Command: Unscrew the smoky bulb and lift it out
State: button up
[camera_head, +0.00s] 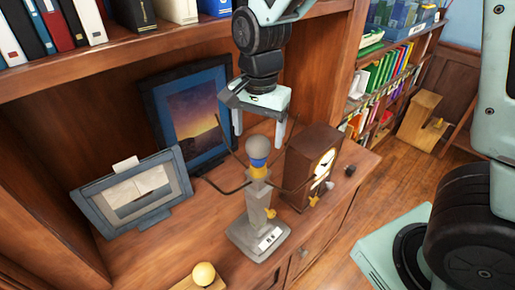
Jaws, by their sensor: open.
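The smoky bulb (258,146) is a grey globe that sits upright at the top of a lamp. Below the globe is a blue band, with a yellow part under it. The lamp (258,213) has a grey post on a square grey base and several dark curved arms spread out around the bulb. My gripper (258,138) points down over the bulb with its two pale fingers apart, one on each side of the globe as seen here. The fingers look clear of the glass, but I cannot tell the exact height or depth gap.
A mantel clock (310,165) stands close on the right. A sunset picture (190,110) and a grey frame (135,190) stand behind and left. A pale yellow ball-shaped thing (204,274) is at the front on a wooden piece. A shelf of books (75,25) overhangs the back.

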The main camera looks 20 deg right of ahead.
aim_at(259, 152)
notch_tip(259, 152, down, 7)
jog(key=shift+r+p, duration=0.2)
jog(key=shift+p, duration=0.2)
jog(key=c, duration=0.9)
jog(key=shift+o, duration=0.2)
jog(key=n, duration=0.6)
jog(key=n+p, duration=0.1)
jog(key=n, duration=0.4)
jog(key=shift+d+r, duration=0.1)
jog(key=shift+r, duration=0.05)
jog(key=n+p, duration=0.3)
jog(key=n, duration=0.3)
jog(key=shift+n, duration=0.3)
jog(key=n+p, duration=0.1)
jog(key=n, duration=0.3)
jog(key=shift+p, duration=0.3)
